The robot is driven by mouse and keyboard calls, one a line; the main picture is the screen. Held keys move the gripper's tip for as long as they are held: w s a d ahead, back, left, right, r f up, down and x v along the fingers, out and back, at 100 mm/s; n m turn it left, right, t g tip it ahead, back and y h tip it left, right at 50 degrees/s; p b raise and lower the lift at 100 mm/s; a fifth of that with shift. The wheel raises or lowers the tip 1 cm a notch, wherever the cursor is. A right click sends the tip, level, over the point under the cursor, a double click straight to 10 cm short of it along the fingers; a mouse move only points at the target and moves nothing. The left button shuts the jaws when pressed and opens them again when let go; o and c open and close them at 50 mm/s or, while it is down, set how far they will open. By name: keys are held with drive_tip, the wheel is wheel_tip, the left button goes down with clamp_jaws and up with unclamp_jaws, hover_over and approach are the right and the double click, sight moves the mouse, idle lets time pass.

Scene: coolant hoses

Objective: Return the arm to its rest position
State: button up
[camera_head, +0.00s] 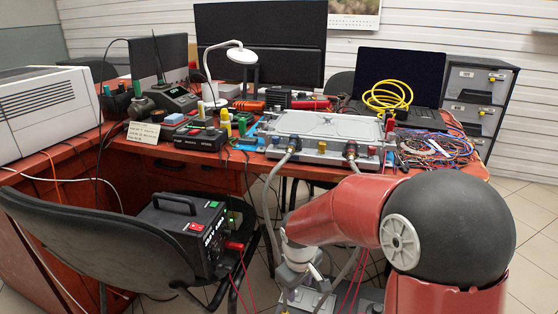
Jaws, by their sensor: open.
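My red arm with its black round joint reaches in from the lower right. It ends low in the middle, where my gripper (306,282) points down in front of the table. The gripper is small and partly hidden among hoses and red wires, and looks open. I see nothing held in it. A silver cold plate (328,127) lies on the red table's front edge.
A black chair (75,235) stands at the lower left, with a black power unit (185,232) on it. The red table (190,155) carries monitors, a lamp (241,56), tools, a yellow cable coil (388,96) and tangled wires (440,146). Floor shows at the right.

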drive_tip(key=s+d+r+m+t, duration=0.2)
drive_tip(key=s+d+r+m, duration=0.2)
drive_tip(key=s+r, duration=0.4)
drive_tip(key=s+d+r+m+t, duration=0.2)
drive_tip(key=s+d+r+m, duration=0.2)
drive_tip(key=s+r, duration=0.5)
drive_tip(key=shift+s+d+m, duration=0.4)
drive_tip(key=shift+s+d, duration=0.6)
drive_tip(key=shift+d, duration=0.25)
drive_tip(key=shift+w, duration=0.1)
